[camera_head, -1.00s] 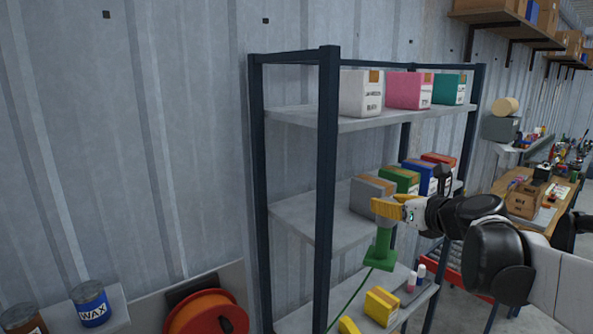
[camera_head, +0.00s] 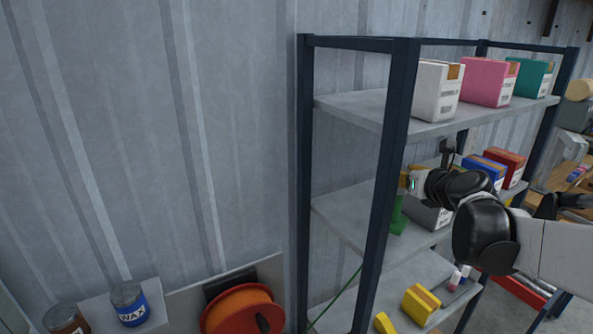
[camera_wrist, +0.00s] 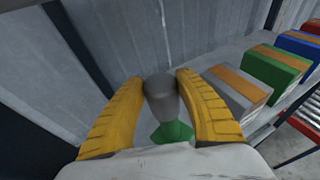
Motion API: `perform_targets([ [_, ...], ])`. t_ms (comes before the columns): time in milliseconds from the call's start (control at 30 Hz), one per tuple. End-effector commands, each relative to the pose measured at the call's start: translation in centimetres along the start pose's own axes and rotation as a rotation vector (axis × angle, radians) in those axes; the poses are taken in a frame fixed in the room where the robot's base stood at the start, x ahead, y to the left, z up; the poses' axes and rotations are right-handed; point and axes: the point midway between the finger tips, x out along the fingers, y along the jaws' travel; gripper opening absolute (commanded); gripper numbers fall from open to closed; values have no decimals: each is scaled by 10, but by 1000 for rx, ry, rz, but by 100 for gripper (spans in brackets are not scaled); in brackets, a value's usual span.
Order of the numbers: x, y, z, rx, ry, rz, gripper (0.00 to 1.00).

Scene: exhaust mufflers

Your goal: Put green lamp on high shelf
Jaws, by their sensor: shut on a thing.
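The green lamp (camera_head: 397,217) is held by my gripper (camera_head: 405,181) at the middle level of the shelf rack. The front post partly hides lamp and gripper in the head view. In the wrist view, the yellow fingers of my gripper (camera_wrist: 160,82) are shut on the lamp's grey cylindrical part (camera_wrist: 162,102), with its green part (camera_wrist: 172,132) below. A green cord (camera_head: 338,297) runs down to the left. The high shelf (camera_head: 450,122) is the rack's top board. It carries several boxes on its right part, and its left part is bare.
The dark front post (camera_head: 390,160) stands close to my gripper. A white box (camera_head: 437,92), pink box (camera_head: 488,82) and teal box (camera_head: 531,78) stand on top. Grey (camera_wrist: 235,92), green (camera_wrist: 270,72) and blue (camera_wrist: 299,46) boxes stand right of the lamp.

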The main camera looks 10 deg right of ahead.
Motion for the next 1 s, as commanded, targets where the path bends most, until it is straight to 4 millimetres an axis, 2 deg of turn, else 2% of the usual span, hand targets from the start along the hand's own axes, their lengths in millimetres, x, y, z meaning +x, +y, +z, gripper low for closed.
perform_targets([
  [167,10,6,-7,0,-1,-1,0],
  [400,20,6,-38,0,-1,-1,0],
  [800,22,6,-46,0,-1,-1,0],
  [833,22,6,-46,0,0,-1,43],
  [900,22,6,-45,0,0,-1,60],
  [1000,21,6,-45,0,0,-1,60],
])
